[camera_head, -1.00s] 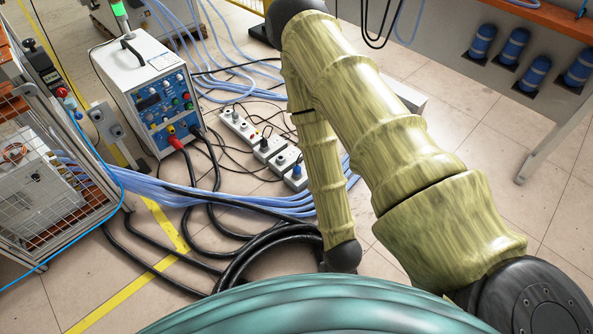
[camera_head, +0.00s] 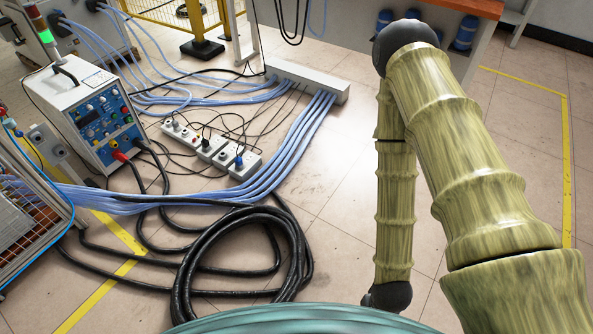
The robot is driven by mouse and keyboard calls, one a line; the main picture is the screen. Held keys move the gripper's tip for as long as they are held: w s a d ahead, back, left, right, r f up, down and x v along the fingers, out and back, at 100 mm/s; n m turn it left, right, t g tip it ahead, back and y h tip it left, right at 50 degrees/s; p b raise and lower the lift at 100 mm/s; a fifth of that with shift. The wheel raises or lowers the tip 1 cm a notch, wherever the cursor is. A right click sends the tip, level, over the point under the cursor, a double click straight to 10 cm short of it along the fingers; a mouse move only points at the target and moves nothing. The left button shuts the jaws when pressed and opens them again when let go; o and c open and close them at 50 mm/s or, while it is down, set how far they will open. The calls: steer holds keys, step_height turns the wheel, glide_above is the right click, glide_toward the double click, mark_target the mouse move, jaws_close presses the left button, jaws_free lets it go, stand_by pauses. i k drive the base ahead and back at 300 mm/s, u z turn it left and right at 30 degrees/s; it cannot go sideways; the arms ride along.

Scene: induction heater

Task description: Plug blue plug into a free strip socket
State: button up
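A white power strip (camera_head: 211,150) lies on the tiled floor left of the picture's middle, with several sockets along it. A small blue plug (camera_head: 239,160) shows at its right end, seemingly in or on the last section; how deep it sits is too small to tell. Dark plugs with thin cables sit at other sockets. Which sockets are free is hard to tell at this size. My arm, in a yellow-green sleeve, is folded at the right, well apart from the strip. My gripper is not in view.
A white heater unit (camera_head: 88,118) stands left of the strip. Pale blue cables (camera_head: 290,150) run past the strip's right side. A thick black cable coil (camera_head: 245,255) lies in front. A grey cable duct (camera_head: 305,80) lies behind. Floor between coil and arm is clear.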

mark_target(238, 161)
steer(key=z, duration=0.5)
steer(key=k, duration=0.7)
steer(key=z, duration=0.55)
steer(key=i, duration=2.1)
steer(key=u, duration=1.45)
steer(key=i, duration=0.75)
steer(key=u, duration=0.95)
steer(key=i, duration=0.2)
steer(key=u, duration=0.3)
